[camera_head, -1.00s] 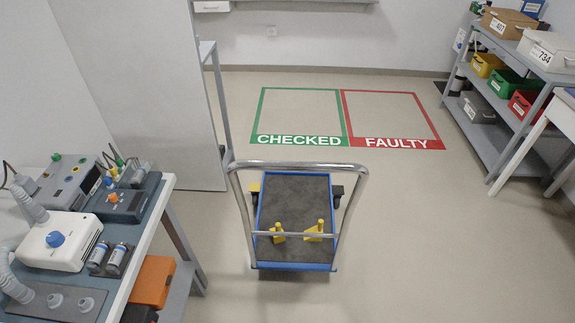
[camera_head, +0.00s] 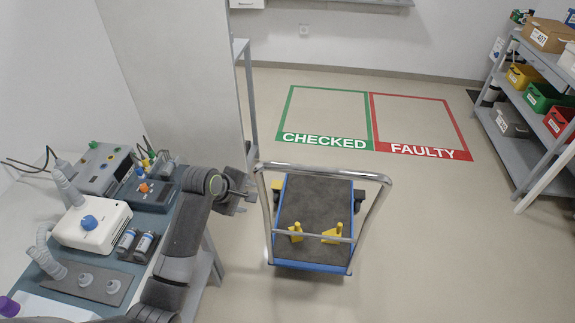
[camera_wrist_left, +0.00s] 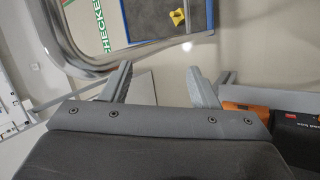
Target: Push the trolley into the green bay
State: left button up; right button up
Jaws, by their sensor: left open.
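The trolley (camera_head: 312,205) has a dark grey deck with blue edges, a chrome push handle (camera_head: 330,170) on the near side and two yellow fittings. It stands on the floor short of the green CHECKED bay (camera_head: 325,141), which is empty. My left gripper (camera_head: 244,190) is left of the handle's left upper corner, close to it. In the left wrist view the gripper (camera_wrist_left: 160,85) is open with nothing between its fingers. The chrome handle (camera_wrist_left: 100,68) curves past beyond the fingertips; I cannot tell whether they touch. My right gripper is not in view.
The red FAULTY bay (camera_head: 422,152) lies right of the green one, also empty. A bench (camera_head: 60,275) with ventilator gear stands at left, with a tall pale panel (camera_head: 180,75) behind. A shelf rack (camera_head: 520,150) with bins stands at right. Floor between trolley and bays is clear.

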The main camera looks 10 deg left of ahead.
pick_arm(q)
jog(key=n+h, duration=0.1)
jog(key=n, duration=0.1)
send_near(276, 166)
jog(key=shift+t, duration=0.4)
jog(key=b+x, duration=0.1)
jog(key=b, duration=0.1)
jog(key=b+x, duration=0.2)
jog(key=b, duration=0.1)
jog(key=s+b+x, duration=0.1)
jog(key=b+x, duration=0.1)
jog(key=b, duration=0.1)
jog(key=shift+a+f, duration=0.15)
jog(key=shift+f, duration=0.25)
jog(key=b+x, duration=0.1)
jog(key=b, duration=0.1)
jog(key=shift+w+f+b, duration=0.2)
jog(key=shift+w+b, duration=0.05)
jog(key=shift+b, duration=0.1)
jog(key=shift+w+d+f, duration=0.1)
jog(key=shift+w+d, duration=0.15)
jog(key=shift+x, duration=2.35)
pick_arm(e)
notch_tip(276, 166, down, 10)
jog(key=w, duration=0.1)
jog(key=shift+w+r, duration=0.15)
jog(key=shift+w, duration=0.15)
